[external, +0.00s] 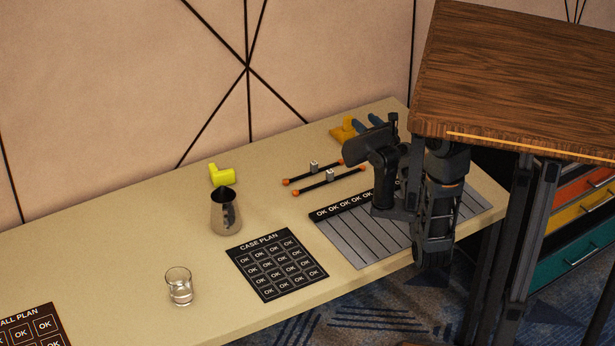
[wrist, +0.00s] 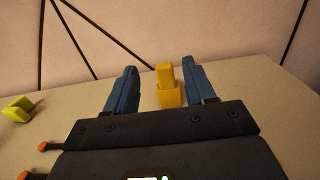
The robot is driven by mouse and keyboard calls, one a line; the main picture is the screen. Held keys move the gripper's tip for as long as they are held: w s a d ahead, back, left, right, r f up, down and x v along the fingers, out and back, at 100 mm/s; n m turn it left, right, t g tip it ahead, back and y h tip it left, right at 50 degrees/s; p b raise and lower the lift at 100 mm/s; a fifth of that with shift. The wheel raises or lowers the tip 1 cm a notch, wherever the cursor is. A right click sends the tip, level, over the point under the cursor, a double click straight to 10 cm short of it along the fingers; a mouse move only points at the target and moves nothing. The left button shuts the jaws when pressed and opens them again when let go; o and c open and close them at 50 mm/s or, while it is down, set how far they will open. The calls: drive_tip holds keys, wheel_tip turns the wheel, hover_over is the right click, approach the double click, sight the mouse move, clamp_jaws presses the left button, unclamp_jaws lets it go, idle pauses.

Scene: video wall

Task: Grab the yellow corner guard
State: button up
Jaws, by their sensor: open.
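The yellow corner guard (wrist: 170,94) stands on the table in the wrist view, with an upright part and a wider lower part. It lies between the two blue fingers of my gripper (wrist: 163,70), with gaps visible on both sides. My gripper is open and not closed on it. In the external view the yellow corner guard (external: 344,131) is at the back right of the table, beside the blue fingertips of my gripper (external: 364,123). The dark gripper body hides part of the guard's surroundings.
A lime-green corner piece (external: 222,176) lies further left, behind a metal cup (external: 226,212). Two dark rods with orange ends (external: 332,181) lie in front of the guard. A wooden top (external: 520,80) overhangs the right.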

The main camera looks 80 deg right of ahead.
drive_tip(key=w+a+f+n+t+y+b, duration=0.15)
drive_tip(key=w+a+n+y+b, duration=0.35)
drive_tip(key=w, duration=0.6)
drive_tip(key=w+a+n+t+y, duration=0.25)
drive_tip(key=w+y, duration=0.35)
drive_tip(key=w, duration=0.5)
drive_tip(key=w+a+r+n+g+y+b, duration=0.1)
drive_tip(key=w+a+n+g+y+b, duration=0.45)
drive_tip(key=w+a+n+y, duration=0.45)
drive_tip(key=m, duration=0.2)
approach(237, 170)
drive_tip(key=shift+w+a+f+n+h+p, duration=0.2)
drive_tip(key=shift+w+a, duration=0.15)
drive_tip(key=shift+w, duration=0.2)
drive_tip(key=shift+w+a+f+n+h+p, duration=0.15)
drive_tip(key=shift+w+a, duration=0.2)
drive_tip(key=shift+w, duration=0.25)
drive_tip(key=shift+w+f, duration=0.1)
drive_tip(key=shift+f, duration=0.2)
drive_tip(key=x, duration=0.2)
drive_tip(key=shift+w+a+f, duration=0.15)
drive_tip(key=shift+a, duration=0.05)
drive_tip(key=shift+r+b+x, duration=0.2)
drive_tip(key=shift+b+x, duration=0.6)
drive_tip(key=shift+x, duration=1.75)
drive_tip(key=shift+a, duration=0.2)
